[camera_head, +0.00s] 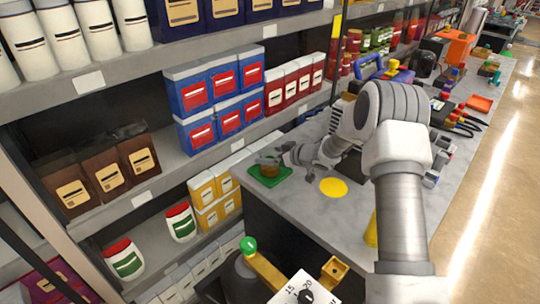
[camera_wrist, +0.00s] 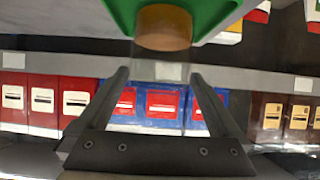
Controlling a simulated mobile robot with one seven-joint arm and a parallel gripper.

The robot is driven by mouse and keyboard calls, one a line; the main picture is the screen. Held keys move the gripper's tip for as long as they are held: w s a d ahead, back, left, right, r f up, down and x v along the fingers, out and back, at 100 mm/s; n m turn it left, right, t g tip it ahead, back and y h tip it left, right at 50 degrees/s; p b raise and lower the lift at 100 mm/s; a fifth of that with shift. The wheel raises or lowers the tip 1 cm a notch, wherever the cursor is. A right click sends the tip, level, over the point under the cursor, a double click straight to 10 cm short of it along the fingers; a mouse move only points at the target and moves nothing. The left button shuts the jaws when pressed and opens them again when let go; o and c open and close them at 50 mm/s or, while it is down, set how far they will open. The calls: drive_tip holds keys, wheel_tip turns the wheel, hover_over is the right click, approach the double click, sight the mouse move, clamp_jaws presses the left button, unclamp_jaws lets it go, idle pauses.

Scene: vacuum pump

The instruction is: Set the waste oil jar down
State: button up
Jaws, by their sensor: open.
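The waste oil jar (camera_head: 269,166) is a small clear jar with brown oil in it. It stands on a green tray (camera_head: 284,179) at the near left corner of the grey bench. In the wrist view, upside down, the brown oil (camera_wrist: 164,27) shows at the top against the green tray (camera_wrist: 205,12). My gripper (camera_head: 282,158) is at the jar's right side in the head view. In the wrist view its two fingers (camera_wrist: 158,76) are spread apart, with the clear upper part of the jar seemingly between them. Whether a finger touches the glass cannot be told.
Shelves with blue-red boxes (camera_head: 211,82), yellow boxes (camera_head: 203,190) and brown bags (camera_head: 104,177) stand close on the left. A flat yellow disc (camera_head: 333,187) lies on the bench right of the tray. Tools and an orange tray (camera_head: 479,103) fill the far bench. The near bench surface is mostly clear.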

drive_tip(key=s+d+r+m+t+h, duration=0.1)
drive_tip(key=s+d+r+m+h, duration=0.15)
drive_tip(key=s+d+r, duration=0.45)
drive_tip(key=s+d+r+m+h, duration=0.1)
drive_tip(key=s+d+r+h, duration=0.3)
drive_tip(key=r, duration=0.5)
drive_tip(key=s+d+r+m+t+h, duration=0.1)
drive_tip(key=s+d+r+m+h, duration=0.2)
drive_tip(key=d+r, duration=0.4)
drive_tip(key=s+a+m+g, duration=0.1)
drive_tip(key=s+a+g, duration=0.1)
drive_tip(key=s, duration=1.3)
drive_tip(key=s+a+r+m+g, duration=0.1)
drive_tip(key=s+a+g, duration=0.1)
drive_tip(key=s, duration=1.3)
drive_tip(key=shift+s+a+r+g+y+p, duration=0.15)
drive_tip(key=shift+a+r+g+y+p, duration=0.15)
drive_tip(key=shift+g+y, duration=0.2)
drive_tip(key=shift+m, duration=0.25)
